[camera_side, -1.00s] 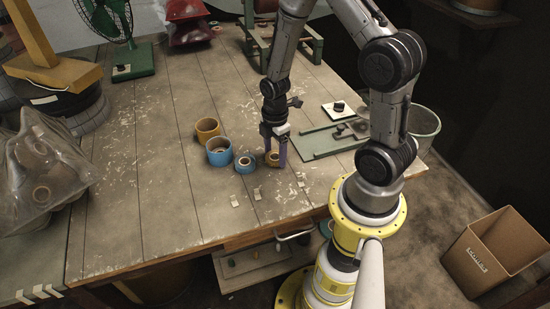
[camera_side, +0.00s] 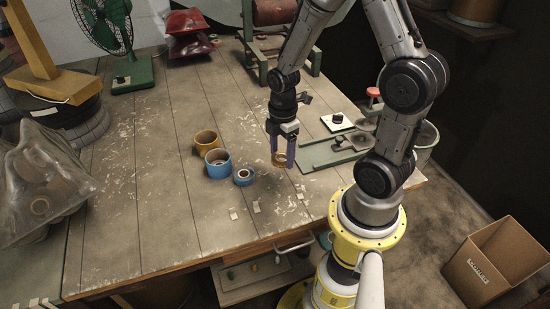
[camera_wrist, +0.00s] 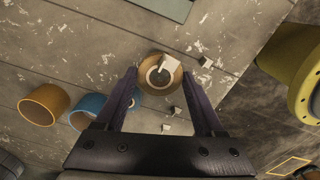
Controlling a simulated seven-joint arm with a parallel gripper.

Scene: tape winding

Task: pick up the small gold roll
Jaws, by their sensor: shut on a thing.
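The small gold roll (camera_side: 279,160) is between the fingertips of my gripper (camera_side: 281,155), which is shut on it. It appears raised a little above the bench in the side view. The underside of the roll is hidden.
Left of my gripper stand a small blue roll (camera_side: 244,177), a larger blue roll (camera_side: 217,170) and a yellow roll (camera_side: 206,141). A green board (camera_side: 322,154) lies to the right. Small white pieces (camera_side: 256,207) lie in front. The bench's left middle is clear.

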